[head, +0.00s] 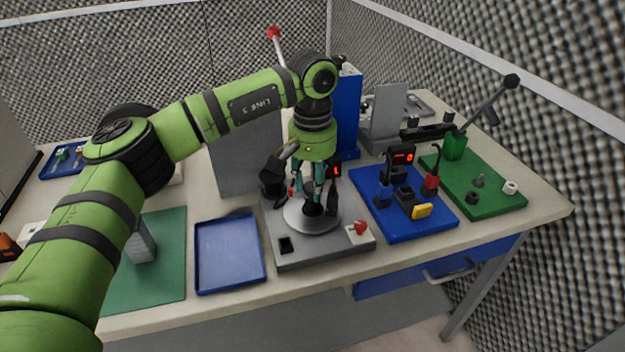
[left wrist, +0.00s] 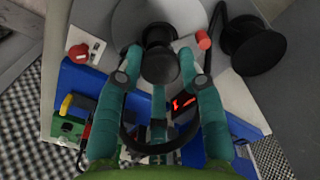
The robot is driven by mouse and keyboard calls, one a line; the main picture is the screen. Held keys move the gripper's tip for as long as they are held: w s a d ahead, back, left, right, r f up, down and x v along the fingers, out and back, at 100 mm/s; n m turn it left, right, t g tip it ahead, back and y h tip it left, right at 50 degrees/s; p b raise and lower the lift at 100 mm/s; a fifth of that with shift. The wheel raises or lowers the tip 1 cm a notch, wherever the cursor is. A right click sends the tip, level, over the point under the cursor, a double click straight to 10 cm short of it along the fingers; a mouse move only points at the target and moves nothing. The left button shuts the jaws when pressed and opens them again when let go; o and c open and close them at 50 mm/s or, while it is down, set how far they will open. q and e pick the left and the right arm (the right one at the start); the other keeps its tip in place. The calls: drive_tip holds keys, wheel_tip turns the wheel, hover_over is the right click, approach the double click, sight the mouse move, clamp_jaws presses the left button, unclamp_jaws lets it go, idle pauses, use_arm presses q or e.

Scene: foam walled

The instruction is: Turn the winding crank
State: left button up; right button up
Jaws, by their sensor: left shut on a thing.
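The winding station has a grey base (head: 325,250) near the front middle of the bench. A round grey disc (head: 300,222) lies on it, and an upright black knob (head: 312,207) stands at the disc. My left gripper (head: 316,190) points straight down over the disc, with its teal fingers shut on the black knob. In the left wrist view the fingers (left wrist: 160,62) sit around the knob (left wrist: 158,38), with the grey disc (left wrist: 125,22) behind it. The fingers hide part of the knob and the crank's arm. My right gripper is not in view.
A red button (head: 360,228) sits on the base's right corner. A black spool (left wrist: 252,45) stands close to the fingers. A blue tray (head: 230,288) is to the left; a blue board with a red display (head: 390,228) and a green board (head: 497,205) are to the right.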

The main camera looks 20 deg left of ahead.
use_arm(q)
drive_tip(key=shift+m, duration=2.8)
drive_tip(key=shift+m, duration=0.5)
drive_tip(key=o, duration=1.1)
drive_tip(key=shift+o, duration=0.2)
wheel_tip(320, 180, up, 12)
